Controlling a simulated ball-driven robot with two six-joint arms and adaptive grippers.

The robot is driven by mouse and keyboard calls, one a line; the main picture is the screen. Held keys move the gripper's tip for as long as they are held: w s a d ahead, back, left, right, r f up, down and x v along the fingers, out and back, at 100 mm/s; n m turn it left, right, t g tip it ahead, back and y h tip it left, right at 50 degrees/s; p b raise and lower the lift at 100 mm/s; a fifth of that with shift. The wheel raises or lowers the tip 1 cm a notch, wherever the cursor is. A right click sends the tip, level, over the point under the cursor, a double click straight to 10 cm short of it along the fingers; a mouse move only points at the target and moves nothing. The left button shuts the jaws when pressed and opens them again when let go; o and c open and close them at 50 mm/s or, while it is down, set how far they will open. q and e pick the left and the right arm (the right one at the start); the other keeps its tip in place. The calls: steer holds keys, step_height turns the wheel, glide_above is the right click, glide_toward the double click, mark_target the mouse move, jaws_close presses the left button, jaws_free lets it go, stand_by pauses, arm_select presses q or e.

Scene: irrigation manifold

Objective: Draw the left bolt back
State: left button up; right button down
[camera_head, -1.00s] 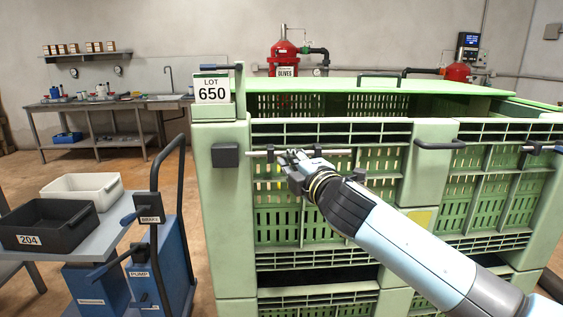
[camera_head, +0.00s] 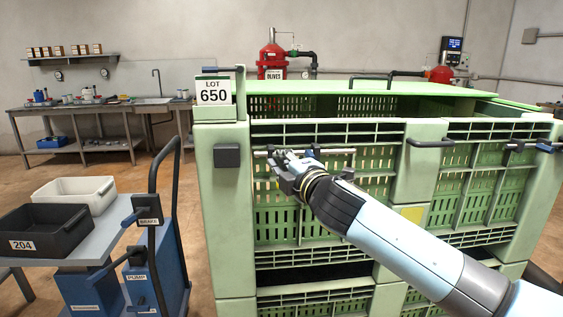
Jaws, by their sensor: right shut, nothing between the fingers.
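The left bolt (camera_head: 338,151) is a thin metal rod lying level across the upper front of the green crate (camera_head: 222,200). Its left end is a little to the right of the dark square block (camera_head: 227,156) on the crate's left post, with a small gap between them. My right gripper (camera_head: 279,160) is at the left part of the rod, shut with nothing between its fingers. It hides part of the rod and whatever handle is there. I cannot tell whether the fingers touch the bolt. My left gripper is not in view.
A second bolt (camera_head: 520,147) with a blue end is at the right. A blue cart (camera_head: 155,270) and a table with a black bin (camera_head: 45,233) and white bin (camera_head: 75,193) stand left.

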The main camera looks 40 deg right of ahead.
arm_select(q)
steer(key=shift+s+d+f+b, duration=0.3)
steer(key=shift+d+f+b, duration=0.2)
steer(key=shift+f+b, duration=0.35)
arm_select(e)
steer(key=v, duration=0.9)
steer(key=shift+s+d, duration=0.15)
steer(key=shift+d, duration=0.25)
steer(key=shift+f, duration=0.1)
